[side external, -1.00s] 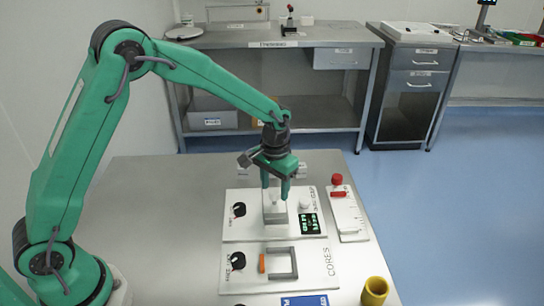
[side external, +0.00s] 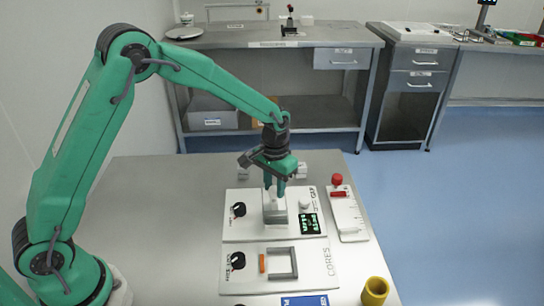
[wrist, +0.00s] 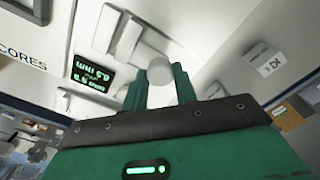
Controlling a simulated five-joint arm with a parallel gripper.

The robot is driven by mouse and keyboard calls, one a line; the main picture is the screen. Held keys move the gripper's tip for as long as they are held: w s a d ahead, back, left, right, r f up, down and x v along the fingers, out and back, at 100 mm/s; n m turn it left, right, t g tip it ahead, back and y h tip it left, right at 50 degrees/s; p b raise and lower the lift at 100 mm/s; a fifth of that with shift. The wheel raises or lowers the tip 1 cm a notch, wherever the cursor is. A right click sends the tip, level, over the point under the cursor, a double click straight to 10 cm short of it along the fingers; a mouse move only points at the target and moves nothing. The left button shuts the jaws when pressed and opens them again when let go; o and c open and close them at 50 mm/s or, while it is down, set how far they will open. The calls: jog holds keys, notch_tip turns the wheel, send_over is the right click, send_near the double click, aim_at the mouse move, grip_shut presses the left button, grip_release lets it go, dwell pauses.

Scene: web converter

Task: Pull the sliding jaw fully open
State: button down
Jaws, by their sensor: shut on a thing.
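A pale grey-white block (side external: 274,212), which looks like the sliding jaw, stands upright on the upper white panel (side external: 236,229). My gripper (side external: 275,187) points down over it, its two green fingers shut on the block's upper part. In the wrist view the fingers (wrist: 161,82) stand close together with a pale piece between them; they hide part of it. How far the jaw stands along its slide is hard to tell.
A lit display (side external: 309,223) and a white knob (side external: 305,205) sit right of the block, a black dial (side external: 238,210) left. A scaled plate (side external: 350,222) with a red knob (side external: 337,179) lies further right. The CORES panel (side external: 325,285) and a yellow cup (side external: 375,291) are nearer.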

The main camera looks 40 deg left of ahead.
jog(key=shift+w+a, duration=1.65)
jog(key=c, duration=1.1)
grip_release()
jog(key=shift+c, duration=0.2)
jog(key=shift+o, duration=0.2)
jog(key=shift+r, duration=0.15)
notch_tip(320, 180, up, 8)
jog(key=shift+f, duration=0.2)
